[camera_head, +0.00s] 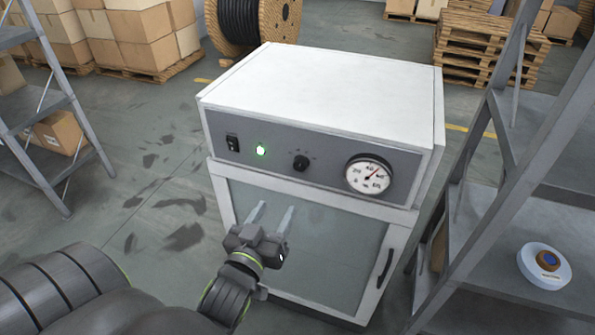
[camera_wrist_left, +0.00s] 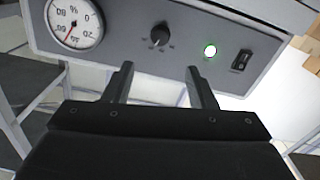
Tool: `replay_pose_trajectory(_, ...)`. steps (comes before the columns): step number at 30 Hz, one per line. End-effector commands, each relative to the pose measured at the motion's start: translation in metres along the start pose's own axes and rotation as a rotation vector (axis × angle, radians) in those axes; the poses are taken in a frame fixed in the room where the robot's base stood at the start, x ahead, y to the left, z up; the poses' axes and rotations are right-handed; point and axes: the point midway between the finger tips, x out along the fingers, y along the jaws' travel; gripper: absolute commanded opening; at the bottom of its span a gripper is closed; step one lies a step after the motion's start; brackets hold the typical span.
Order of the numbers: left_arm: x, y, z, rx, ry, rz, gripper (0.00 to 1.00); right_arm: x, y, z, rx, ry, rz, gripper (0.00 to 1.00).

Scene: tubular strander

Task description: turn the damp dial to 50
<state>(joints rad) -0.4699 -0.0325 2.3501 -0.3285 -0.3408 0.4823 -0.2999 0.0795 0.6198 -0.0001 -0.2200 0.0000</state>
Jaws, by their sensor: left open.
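The damp dial is a small black knob (camera_head: 301,163) on the grey control panel (camera_head: 330,165) of a white cabinet. It also shows in the left wrist view (camera_wrist_left: 160,36), upside down, with small marks around it. A round white gauge (camera_head: 369,174) with a red needle sits to its right. In the left wrist view the gauge (camera_wrist_left: 74,22) shows a % sign. My left gripper (camera_head: 271,212) is open and empty, in front of the cabinet door and below the knob, apart from it. Its two fingers (camera_wrist_left: 158,82) point toward the panel. My right gripper is not in view.
A green lamp (camera_head: 261,151) and a black rocker switch (camera_head: 233,143) sit left of the knob. The cabinet door (camera_head: 310,240) has a handle at right. Grey shelving stands close on both sides. Boxes, a cable reel (camera_head: 252,20) and pallets are behind.

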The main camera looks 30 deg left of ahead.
Motion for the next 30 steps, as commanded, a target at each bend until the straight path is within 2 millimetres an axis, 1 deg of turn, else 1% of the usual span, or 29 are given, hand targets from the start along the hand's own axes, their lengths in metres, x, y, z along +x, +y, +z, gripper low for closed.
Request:
replay_pose_trajectory(1,0.009,0.001,-0.001,0.004,0.001,0.004,0.52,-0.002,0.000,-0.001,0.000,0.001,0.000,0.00)
replay_pose_trajectory(8,0.048,0.001,-0.002,0.003,0.002,0.002,0.52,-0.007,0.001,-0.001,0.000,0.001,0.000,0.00)
replay_pose_trajectory(18,0.110,0.000,-0.002,0.002,0.000,0.000,0.52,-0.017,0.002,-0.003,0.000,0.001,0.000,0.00)
replay_pose_trajectory(21,0.122,0.000,-0.001,0.002,-0.001,0.000,0.52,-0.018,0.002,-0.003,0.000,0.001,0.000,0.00)
replay_pose_trajectory(24,0.131,0.000,0.000,0.002,-0.002,0.000,0.52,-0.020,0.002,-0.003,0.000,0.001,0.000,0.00)
replay_pose_trajectory(30,0.138,0.000,0.000,0.000,-0.001,-0.001,0.52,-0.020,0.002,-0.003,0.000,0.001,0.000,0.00)
